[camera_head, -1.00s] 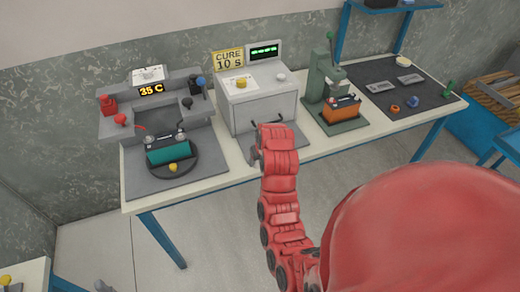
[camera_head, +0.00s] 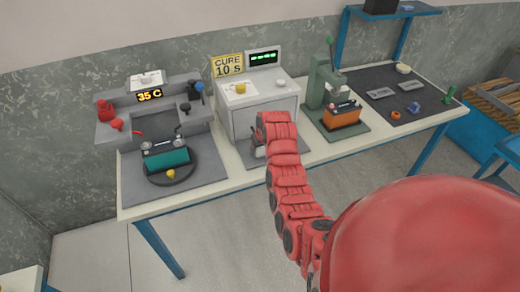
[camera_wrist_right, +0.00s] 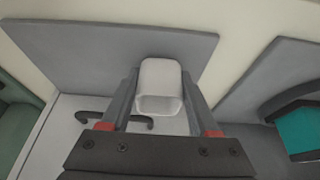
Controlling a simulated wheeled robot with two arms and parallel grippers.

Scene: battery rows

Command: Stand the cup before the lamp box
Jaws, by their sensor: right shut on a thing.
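My right gripper (camera_wrist_right: 160,100) is shut on a small white cup (camera_wrist_right: 160,78), with a finger on each side of it. In the head view the right gripper (camera_head: 258,152) hangs just in front of the lamp box (camera_head: 262,108), a pale box with a green-lit display. The cup is over or on the grey mat (camera_wrist_right: 120,45) in front of the box; I cannot tell whether it touches. In the head view the cup is not clearly seen. The dark door handle (camera_wrist_right: 118,119) shows beside the gripper. My left gripper is not in view.
A turntable with a teal battery (camera_head: 167,159) stands left of the box. A green press (camera_head: 325,85) with an orange battery (camera_head: 342,116) stands right. A dark mat (camera_head: 365,80) with small parts lies farther right. The table's front edge (camera_head: 205,191) is near.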

